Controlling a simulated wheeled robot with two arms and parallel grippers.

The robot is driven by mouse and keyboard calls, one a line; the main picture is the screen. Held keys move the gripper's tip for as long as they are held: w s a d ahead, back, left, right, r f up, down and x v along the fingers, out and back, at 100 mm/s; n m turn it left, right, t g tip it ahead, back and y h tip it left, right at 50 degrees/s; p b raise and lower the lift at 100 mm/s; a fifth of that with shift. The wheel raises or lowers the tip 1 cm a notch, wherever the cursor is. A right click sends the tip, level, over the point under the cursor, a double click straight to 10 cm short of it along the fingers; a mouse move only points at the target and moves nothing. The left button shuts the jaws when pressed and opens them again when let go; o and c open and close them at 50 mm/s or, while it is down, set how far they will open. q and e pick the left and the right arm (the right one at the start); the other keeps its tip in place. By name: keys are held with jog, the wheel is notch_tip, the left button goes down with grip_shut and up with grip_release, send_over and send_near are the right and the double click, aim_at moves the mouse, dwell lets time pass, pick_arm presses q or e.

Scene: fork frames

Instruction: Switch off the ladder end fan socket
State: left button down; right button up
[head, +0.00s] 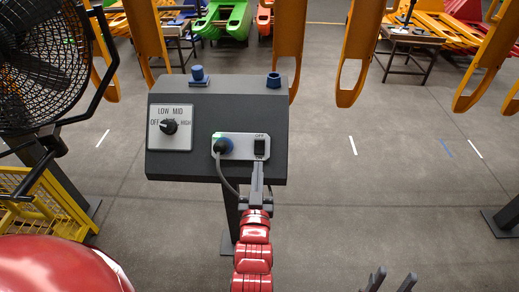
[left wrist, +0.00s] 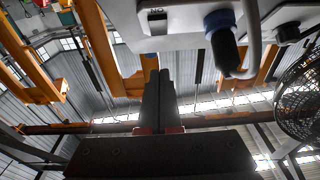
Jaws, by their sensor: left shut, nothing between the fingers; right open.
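A dark control box (head: 185,165) stands on a post in the middle of the head view. Its right side has a pale socket plate (head: 240,155) with a blue plug (head: 223,146) and grey cord at left. A black rocker switch (head: 261,147) sits at right, marked OFF above. In the left wrist view the switch (left wrist: 157,28) and plug (left wrist: 222,35) show at the top. My left gripper (head: 257,170) is shut and empty, its tips just below the switch; I cannot tell whether they touch. It also shows in the left wrist view (left wrist: 160,85). My right gripper (head: 391,279) is open, low at right.
A rotary dial (head: 170,127) marked OFF, LOW, MID, HIGH is left of the socket. A large black fan (head: 40,65) and a yellow railed structure (head: 40,205) stand at left. Orange hooks (head: 352,55) hang behind the box. The floor at right is mostly clear.

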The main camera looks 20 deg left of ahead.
aim_at(260, 149)
pick_arm(q)
jog(key=x, duration=0.2)
jog(key=f+p+x, duration=0.1)
jog(key=x, duration=0.2)
jog(key=f+p+x, duration=0.1)
jog(key=x, duration=0.2)
jog(key=shift+w+a, duration=0.15)
jog(key=shift+w, duration=0.2)
jog(key=shift+w+a+f, duration=0.1)
jog(key=shift+w+f, duration=0.25)
jog(key=shift+w, duration=0.15)
jog(key=shift+r, duration=0.1)
